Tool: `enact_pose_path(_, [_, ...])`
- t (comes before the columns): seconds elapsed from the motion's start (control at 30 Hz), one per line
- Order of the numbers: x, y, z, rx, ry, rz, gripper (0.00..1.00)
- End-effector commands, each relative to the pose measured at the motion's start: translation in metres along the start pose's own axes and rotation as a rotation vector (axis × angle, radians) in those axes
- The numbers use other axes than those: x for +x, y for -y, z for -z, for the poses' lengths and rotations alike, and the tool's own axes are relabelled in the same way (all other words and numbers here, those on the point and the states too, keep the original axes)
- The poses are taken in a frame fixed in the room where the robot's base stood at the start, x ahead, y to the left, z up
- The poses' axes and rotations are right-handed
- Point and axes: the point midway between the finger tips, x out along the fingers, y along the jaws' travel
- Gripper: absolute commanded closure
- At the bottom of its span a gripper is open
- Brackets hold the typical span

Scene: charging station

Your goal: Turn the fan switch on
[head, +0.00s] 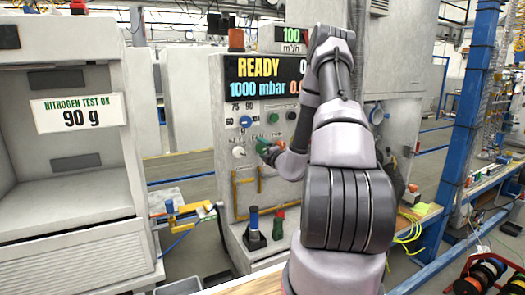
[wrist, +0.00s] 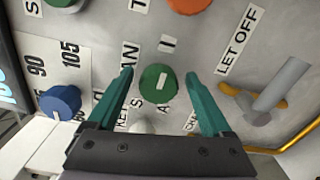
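A round green knob (wrist: 158,83) with a pale stripe sits on the grey panel in the middle of the wrist view. Beside it are an "I" mark and a partly covered label ending in "AN". My gripper (wrist: 159,75) is open, with one teal finger on each side of the knob. Gaps show between the fingers and the knob; contact cannot be told. In the head view my gripper (head: 264,147) is at the panel below the display, small and partly hidden by my arm.
A blue knob (wrist: 60,101) with a number scale is on the left in the wrist view. A grey lever (wrist: 280,85) by a "LET OFF" label and a yellow pipe (wrist: 300,140) are on the right. An orange knob (wrist: 190,4) is at the top edge.

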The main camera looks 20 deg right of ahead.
Motion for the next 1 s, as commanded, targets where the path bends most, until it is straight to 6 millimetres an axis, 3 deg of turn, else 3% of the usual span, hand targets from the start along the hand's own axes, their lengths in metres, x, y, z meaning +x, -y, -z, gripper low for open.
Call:
enact_pose_path(0.27, [-0.006, 0.0, -0.001, 0.0, 0.001, 0.0, 0.16])
enact_pose_path(0.7, [-0.086, 0.0, -0.001, 0.002, 0.002, 0.001, 0.16])
enact_pose_path(1.0, [-0.108, 0.0, 0.0, 0.0, 0.001, -0.001, 0.16])
